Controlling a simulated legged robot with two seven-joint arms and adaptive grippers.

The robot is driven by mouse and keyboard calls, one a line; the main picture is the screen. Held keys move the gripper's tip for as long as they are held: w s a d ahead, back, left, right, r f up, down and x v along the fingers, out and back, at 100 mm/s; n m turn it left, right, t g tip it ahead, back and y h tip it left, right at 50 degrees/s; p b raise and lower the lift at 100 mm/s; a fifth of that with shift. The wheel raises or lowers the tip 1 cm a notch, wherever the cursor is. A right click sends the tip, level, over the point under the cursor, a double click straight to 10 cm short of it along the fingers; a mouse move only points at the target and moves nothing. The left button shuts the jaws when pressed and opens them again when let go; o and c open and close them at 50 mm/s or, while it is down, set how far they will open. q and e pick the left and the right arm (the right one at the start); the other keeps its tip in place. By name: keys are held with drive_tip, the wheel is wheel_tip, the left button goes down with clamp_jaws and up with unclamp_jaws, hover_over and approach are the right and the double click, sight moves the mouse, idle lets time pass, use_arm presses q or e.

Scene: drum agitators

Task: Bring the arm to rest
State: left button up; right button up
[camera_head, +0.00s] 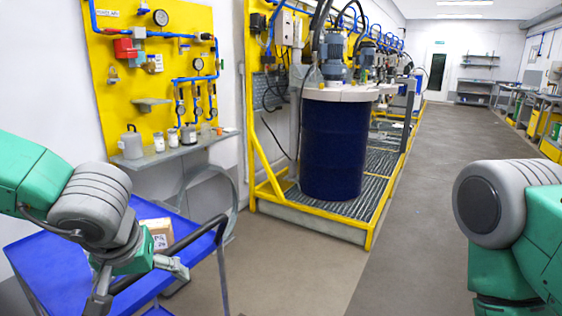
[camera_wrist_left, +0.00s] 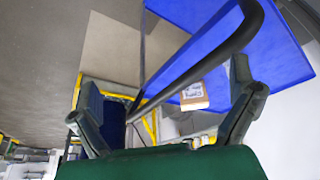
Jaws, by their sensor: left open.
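My left arm comes in from the left in the head view. My left gripper (camera_head: 140,284) is open and empty, over the near right side of the blue cart (camera_head: 62,262). In the left wrist view, the fingers of the left gripper (camera_wrist_left: 158,92) are spread wide, and the black cart handle (camera_wrist_left: 205,60) crosses the space between them in the picture. I cannot tell whether a finger touches the handle. My right arm shows at the right edge of the head view, but its gripper is out of view.
A cardboard box (camera_head: 157,232) with a white label sits on the cart, close behind the left gripper. A dark blue drum (camera_head: 334,150) stands on a yellow-framed platform ahead. A grey shelf (camera_head: 180,150) with small containers is on the left wall. The floor (camera_head: 420,215) to the right is clear.

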use_arm(q)
drive_tip(key=s+a+f+m+y, duration=0.1)
drive_tip(key=s+f, duration=0.2)
drive_tip(key=f, duration=0.6)
drive_tip(key=s+a+f, duration=0.1)
drive_tip(key=s+f, duration=0.2)
drive_tip(key=f, duration=0.6)
drive_tip(key=s+f+m+g, duration=0.1)
drive_tip(key=s+f+g, duration=0.1)
drive_tip(key=s+f, duration=0.3)
drive_tip(key=s+a+f+m+g+h, duration=0.1)
drive_tip(key=s+f, duration=0.5)
drive_tip(key=s, duration=0.8)
drive_tip(key=shift+a+f+g+h, duration=0.2)
drive_tip(key=shift+a+g+h, duration=0.1)
drive_tip(key=shift+g, duration=0.1)
use_arm(e)
drive_tip(key=shift+d+f, duration=0.25)
drive_tip(key=shift+d, duration=0.45)
